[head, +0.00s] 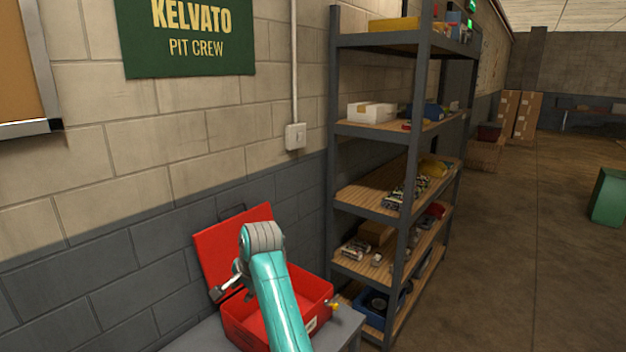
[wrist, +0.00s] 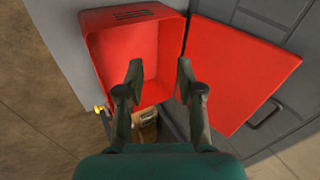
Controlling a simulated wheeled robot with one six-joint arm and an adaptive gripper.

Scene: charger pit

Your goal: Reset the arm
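My teal arm (head: 275,300) reaches out over an open red box (head: 312,292), which stands on a grey surface. The box's red lid (head: 215,250) is raised against the wall. In the wrist view my gripper (wrist: 160,70) is open, with its two dark fingers well apart and nothing between them. The red box (wrist: 97,55) lies beyond the fingers, and its inside looks empty where it shows. The lid (wrist: 250,75) is at the right with a dark handle. In the head view the arm hides part of the box and most of the gripper.
A grey metal shelf rack (head: 408,220) with several loaded boards stands close to the right of the box. A small yellow item (head: 335,304) is by the box's right side. The block wall is behind. Open floor (head: 530,230) lies right, with a green object (head: 608,197).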

